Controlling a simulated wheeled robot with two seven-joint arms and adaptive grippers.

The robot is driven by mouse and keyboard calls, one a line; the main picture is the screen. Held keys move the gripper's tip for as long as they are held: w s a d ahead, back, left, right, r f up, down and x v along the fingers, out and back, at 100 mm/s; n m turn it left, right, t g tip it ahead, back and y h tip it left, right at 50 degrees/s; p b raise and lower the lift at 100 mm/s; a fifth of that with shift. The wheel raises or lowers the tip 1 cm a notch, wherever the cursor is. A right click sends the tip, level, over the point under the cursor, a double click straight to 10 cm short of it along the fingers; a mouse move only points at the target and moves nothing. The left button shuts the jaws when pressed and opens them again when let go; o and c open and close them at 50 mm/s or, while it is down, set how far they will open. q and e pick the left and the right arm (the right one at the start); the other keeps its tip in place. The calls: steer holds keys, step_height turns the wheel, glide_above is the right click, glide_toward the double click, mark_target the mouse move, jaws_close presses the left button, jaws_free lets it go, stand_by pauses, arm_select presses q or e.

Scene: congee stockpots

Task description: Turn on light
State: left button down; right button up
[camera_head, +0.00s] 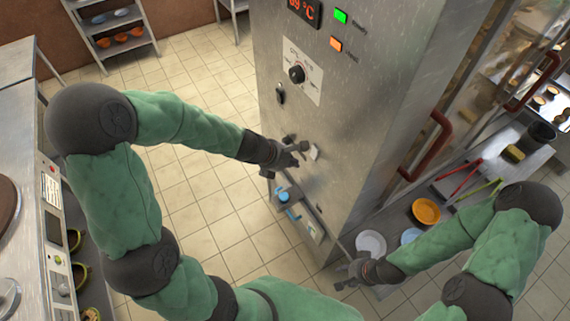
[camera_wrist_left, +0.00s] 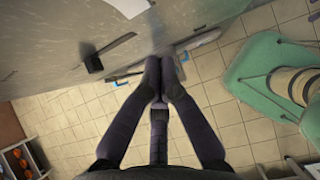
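The tall steel cabinet (camera_head: 340,110) stands in the middle of the head view. Its front has a green light (camera_head: 340,16), an orange light (camera_head: 336,44), a round black knob (camera_head: 296,74) on a white plate and a dark switch (camera_head: 280,94). A small pale switch-like piece (camera_head: 314,152) sits lower down. My left gripper (camera_head: 300,152) is beside this piece; contact cannot be told. In the left wrist view its fingertips (camera_wrist_left: 164,68) are together, with nothing seen between them, close to the steel face. My right gripper (camera_head: 342,276) looks open and empty near the lower shelf.
A shelf at the right holds an orange bowl (camera_head: 426,211), a white plate (camera_head: 370,243) and tongs. Red door handles (camera_head: 428,146) stick out from the cabinet's side. A counter (camera_head: 18,130) lies at the left. Tiled floor (camera_head: 215,215) is open between them.

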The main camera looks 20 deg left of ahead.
mark_target(314, 152)
arm_select(q)
steer(key=w+d, duration=0.1)
steer(key=w, duration=0.1)
steer(key=w+d+f, duration=0.1)
steer(key=d, duration=0.1)
steer(key=shift+w+f, duration=0.15)
steer(key=shift+w, duration=0.2)
arm_select(e)
steer(key=shift+f, duration=0.4)
arm_select(q)
steer(key=shift+a, duration=0.1)
arm_select(e)
steer(key=shift+f, duration=0.1)
arm_select(q)
steer(key=b, duration=0.4)
steer(key=shift+w+d+f+t+h, duration=0.2)
steer(key=shift+w+t+h, duration=0.1)
steer(key=shift+t, duration=0.1)
arm_select(e)
step_height(314, 152, down, 4)
steer(key=shift+f, duration=0.1)
arm_select(q)
steer(key=shift+r, duration=0.1)
